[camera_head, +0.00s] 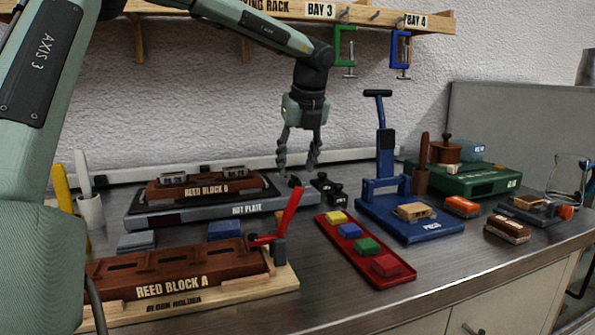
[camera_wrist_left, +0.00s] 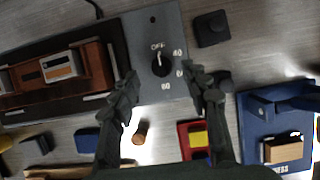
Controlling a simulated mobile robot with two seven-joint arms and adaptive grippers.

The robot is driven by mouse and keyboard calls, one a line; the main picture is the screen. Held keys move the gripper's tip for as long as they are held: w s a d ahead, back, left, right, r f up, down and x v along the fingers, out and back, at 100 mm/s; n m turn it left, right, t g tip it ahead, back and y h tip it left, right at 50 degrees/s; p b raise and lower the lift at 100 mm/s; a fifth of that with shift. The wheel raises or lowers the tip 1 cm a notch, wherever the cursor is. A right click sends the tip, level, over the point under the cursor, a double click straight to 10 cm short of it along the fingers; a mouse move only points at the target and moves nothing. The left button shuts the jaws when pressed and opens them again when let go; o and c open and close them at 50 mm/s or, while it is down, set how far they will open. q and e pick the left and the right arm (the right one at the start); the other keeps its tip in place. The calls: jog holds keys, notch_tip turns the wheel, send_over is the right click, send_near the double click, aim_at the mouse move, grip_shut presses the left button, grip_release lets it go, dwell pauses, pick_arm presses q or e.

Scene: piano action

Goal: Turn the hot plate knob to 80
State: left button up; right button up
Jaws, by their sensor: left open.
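The hot plate (camera_head: 225,211) is a grey slab along the wall, with its lettered front edge facing me. Its black knob (camera_wrist_left: 161,67) sits on the bare right-hand end, ringed by OFF, 40 and 80 marks and one that is hard to read. The white pointer appears to point up towards OFF. In the head view the knob (camera_head: 294,181) is a small dark shape. My left gripper (camera_head: 298,160) hangs above that end, pointing down, open and empty. In the left wrist view its fingertips (camera_wrist_left: 163,80) lie either side of the knob, apparently still above it.
Small black pieces (camera_head: 332,188) stand just right of the knob. A red tray (camera_head: 340,240) of coloured blocks, a blue press (camera_head: 415,221) and reed block A (camera_head: 170,270) stand nearby.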

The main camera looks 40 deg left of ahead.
aim_at(295, 176)
pick_arm(q)
jog(key=shift+x, duration=1.55)
jog(key=shift+w, duration=0.1)
jog(key=shift+c, duration=0.5)
grip_shut()
